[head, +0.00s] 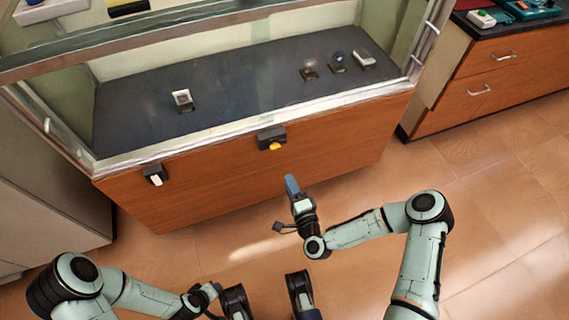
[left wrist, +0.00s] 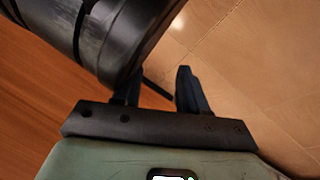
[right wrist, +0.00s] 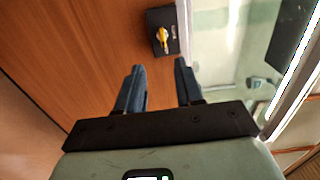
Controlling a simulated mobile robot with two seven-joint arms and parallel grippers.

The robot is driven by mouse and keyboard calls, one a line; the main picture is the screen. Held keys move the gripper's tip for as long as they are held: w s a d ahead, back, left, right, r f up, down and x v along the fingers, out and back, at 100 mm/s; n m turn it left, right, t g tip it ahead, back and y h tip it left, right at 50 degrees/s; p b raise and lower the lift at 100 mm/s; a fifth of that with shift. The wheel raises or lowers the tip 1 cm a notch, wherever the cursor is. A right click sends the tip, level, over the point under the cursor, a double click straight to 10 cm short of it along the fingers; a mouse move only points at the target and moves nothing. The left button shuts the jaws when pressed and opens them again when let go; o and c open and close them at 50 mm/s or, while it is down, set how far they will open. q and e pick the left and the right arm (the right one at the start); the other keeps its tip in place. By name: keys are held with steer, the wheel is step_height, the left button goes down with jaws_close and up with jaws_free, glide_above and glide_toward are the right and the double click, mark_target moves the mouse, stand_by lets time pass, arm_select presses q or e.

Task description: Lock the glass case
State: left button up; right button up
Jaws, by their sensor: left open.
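The glass case (head: 250,190) has a wooden front panel with glass above it. A black lock box with a yellow knob (head: 272,140) is on the panel's upper middle; it also shows in the right wrist view (right wrist: 162,33). A second black box with a white lever (head: 155,175) is on the panel's left part. My right gripper (head: 292,185) is in front of the panel, below and apart from the yellow knob. Its fingers (right wrist: 159,66) are apart and empty. My left gripper (left wrist: 160,80) is open and empty, low near my base.
Small exhibits (head: 182,98) stand on the dark shelf inside the case. A wooden drawer cabinet (head: 485,85) stands at the right, and a grey cabinet (head: 45,200) at the left. The tiled floor (head: 500,220) at the right is clear.

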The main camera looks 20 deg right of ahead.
mark_target(275, 146)
arm_select(q)
steer(key=s+a+f+g+b, duration=0.1)
steer(key=s+f+g+b, duration=0.1)
steer(key=s+f, duration=0.3)
steer(key=shift+s+a+f+b, duration=0.2)
steer(key=shift+f+b, duration=0.25)
steer(key=shift+b, duration=0.2)
arm_select(e)
steer(key=w, duration=1.3)
steer(key=shift+w, duration=0.25)
steer(key=shift+a+r, duration=0.1)
jaws_close()
